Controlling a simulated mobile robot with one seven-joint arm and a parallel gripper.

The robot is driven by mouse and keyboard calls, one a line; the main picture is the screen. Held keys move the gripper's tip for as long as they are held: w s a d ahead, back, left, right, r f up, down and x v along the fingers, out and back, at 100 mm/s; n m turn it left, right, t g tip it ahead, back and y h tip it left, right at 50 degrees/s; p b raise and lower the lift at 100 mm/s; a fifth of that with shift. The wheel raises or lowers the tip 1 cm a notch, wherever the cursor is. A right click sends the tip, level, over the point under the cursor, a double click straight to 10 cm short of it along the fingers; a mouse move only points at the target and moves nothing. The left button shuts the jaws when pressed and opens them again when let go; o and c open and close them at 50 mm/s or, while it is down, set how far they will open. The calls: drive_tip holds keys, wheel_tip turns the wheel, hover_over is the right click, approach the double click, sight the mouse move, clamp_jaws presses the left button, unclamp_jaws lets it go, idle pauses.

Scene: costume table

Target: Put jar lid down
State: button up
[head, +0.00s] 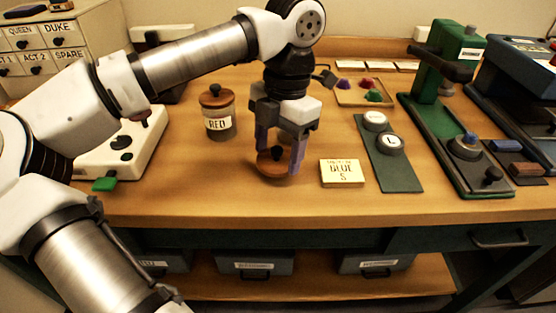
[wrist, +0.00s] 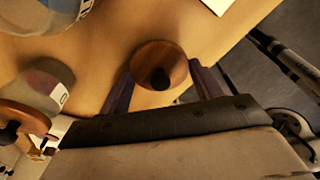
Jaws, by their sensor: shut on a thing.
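A round brown wooden jar lid with a dark knob (head: 272,170) is between the fingers of my gripper (head: 277,160), low over the front middle of the table. It is knob-up. I cannot tell whether its underside touches the tabletop. In the wrist view the lid (wrist: 176,60) sits between the two fingertips (wrist: 162,75). A glass jar labelled RED (head: 219,123), with its own wooden lid on, stands to the left. In the wrist view a lidded jar (wrist: 45,88) is at the left, and part of another glass vessel (wrist: 40,14) shows at the upper left.
A yellow card reading BLUE (head: 342,173) lies just right of the lid. Beyond it are a green mat (head: 400,176) with two round pieces and a green press (head: 450,60). A white device (head: 125,140) stands left. The table's front edge (head: 300,218) is close.

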sight(278, 162)
drive_tip(key=shift+f, duration=1.6)
drive_tip(key=shift+f, duration=0.1)
drive_tip(key=o, duration=1)
drive_tip(key=r, duration=0.4)
drive_tip(key=w+d+r, duration=0.1)
drive_tip(key=r, duration=0.7)
drive_tip(key=shift+w+d, duration=0.15)
